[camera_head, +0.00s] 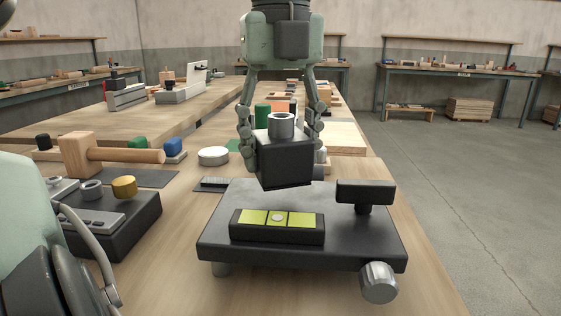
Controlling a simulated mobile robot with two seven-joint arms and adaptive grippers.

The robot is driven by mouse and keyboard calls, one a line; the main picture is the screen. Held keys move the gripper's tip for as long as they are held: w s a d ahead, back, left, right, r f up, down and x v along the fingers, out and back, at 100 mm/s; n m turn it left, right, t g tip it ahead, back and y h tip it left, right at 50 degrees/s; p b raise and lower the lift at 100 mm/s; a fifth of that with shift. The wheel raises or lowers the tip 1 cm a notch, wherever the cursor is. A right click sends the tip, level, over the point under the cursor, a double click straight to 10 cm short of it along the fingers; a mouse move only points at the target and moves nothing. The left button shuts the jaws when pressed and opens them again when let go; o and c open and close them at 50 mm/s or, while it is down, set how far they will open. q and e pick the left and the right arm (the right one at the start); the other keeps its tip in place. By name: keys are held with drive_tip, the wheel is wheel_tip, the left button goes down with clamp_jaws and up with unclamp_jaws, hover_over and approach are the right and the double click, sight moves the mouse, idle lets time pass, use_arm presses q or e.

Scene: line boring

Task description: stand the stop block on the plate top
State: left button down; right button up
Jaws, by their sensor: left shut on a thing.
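My left gripper (281,128) comes down from the top middle, its two fingers shut on the sides of a dark block with a grey metal ring on top, which I take as the stop block (284,162). The block is slightly tilted in the picture, over the back part of the dark plate (222,240). Its lower edge overlaps the plate top in view; I cannot tell how large any gap is. On the plate's front half lies a black bar with yellow-green squares (277,226). My right gripper is not in view.
A black T-shaped piece (364,194) stands at the plate's right, and a metal knob (379,282) sits at its front right corner. Left are a wooden mallet (80,154), a white round disc (213,156) and a dark fixture (122,222). Bare plate shows around the bar.

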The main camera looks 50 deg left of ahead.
use_arm(q)
wheel_tip(320, 180, down, 2)
drive_tip(key=shift+f, duration=0.1)
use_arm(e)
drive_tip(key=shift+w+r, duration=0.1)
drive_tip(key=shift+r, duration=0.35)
use_arm(q)
drive_tip(key=shift+f, duration=0.2)
drive_tip(key=c, duration=0.9)
unclamp_jaws()
drive_tip(key=o, duration=0.4)
drive_tip(key=shift+c, duration=0.2)
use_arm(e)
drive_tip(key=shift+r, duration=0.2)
